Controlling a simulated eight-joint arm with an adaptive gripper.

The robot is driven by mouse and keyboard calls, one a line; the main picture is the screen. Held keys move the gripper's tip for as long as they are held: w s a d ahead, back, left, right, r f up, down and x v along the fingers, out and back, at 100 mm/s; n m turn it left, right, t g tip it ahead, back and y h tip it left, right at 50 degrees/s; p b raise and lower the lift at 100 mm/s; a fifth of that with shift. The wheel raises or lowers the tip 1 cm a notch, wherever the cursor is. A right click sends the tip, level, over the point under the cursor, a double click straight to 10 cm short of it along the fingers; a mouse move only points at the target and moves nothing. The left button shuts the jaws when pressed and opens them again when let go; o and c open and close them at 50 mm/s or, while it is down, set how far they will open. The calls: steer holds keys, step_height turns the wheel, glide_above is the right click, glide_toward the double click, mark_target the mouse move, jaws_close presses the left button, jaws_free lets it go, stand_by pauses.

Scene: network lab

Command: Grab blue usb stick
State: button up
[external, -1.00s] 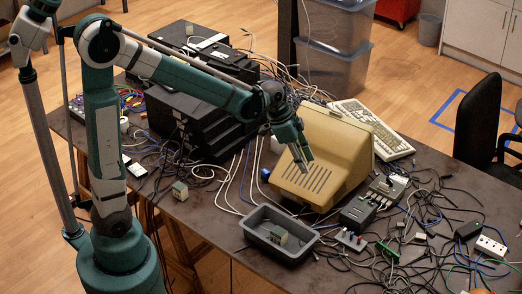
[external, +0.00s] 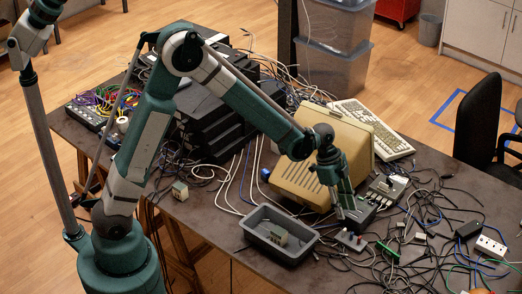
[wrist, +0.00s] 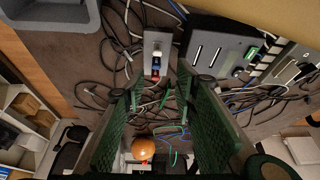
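A small grey USB hub (wrist: 157,40) with a few small plugs or sticks lies on the table. It also shows in the external view (external: 350,240). One of these is a small blue piece, probably the blue usb stick (wrist: 156,61), with white and red pieces beside it; they are too small to tell apart surely. My gripper (wrist: 160,84) is open and empty, its two green fingers apart on either side of the hub's line. In the external view my gripper (external: 345,207) points down above the table, just above and behind the hub, apart from it.
A grey tray (external: 250,236) holding a small boxy item stands left of the hub. A beige monitor (external: 306,185) and a dark box with ports (external: 359,213) stand behind. Tangled cables cover the table to the right. A white power strip (external: 491,246) lies at the right.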

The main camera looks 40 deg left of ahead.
mark_target(352, 232)
steer(key=shift+s+d+f+m, duration=0.1)
steer(key=shift+d+f+m, duration=0.3)
steer(key=shift+d+f, duration=0.85)
steer(key=shift+a, duration=0.1)
steer(key=shift+x, duration=1.35)
steer(key=shift+s+b+x, duration=0.1)
steer(key=shift+b+x, duration=0.3)
steer(key=shift+x, duration=0.9)
steer(key=shift+s+b+x, duration=0.15)
steer(key=shift+b+x, duration=0.2)
steer(key=shift+x, duration=0.9)
steer(key=shift+c, duration=0.9)
steer(key=c, duration=0.6)
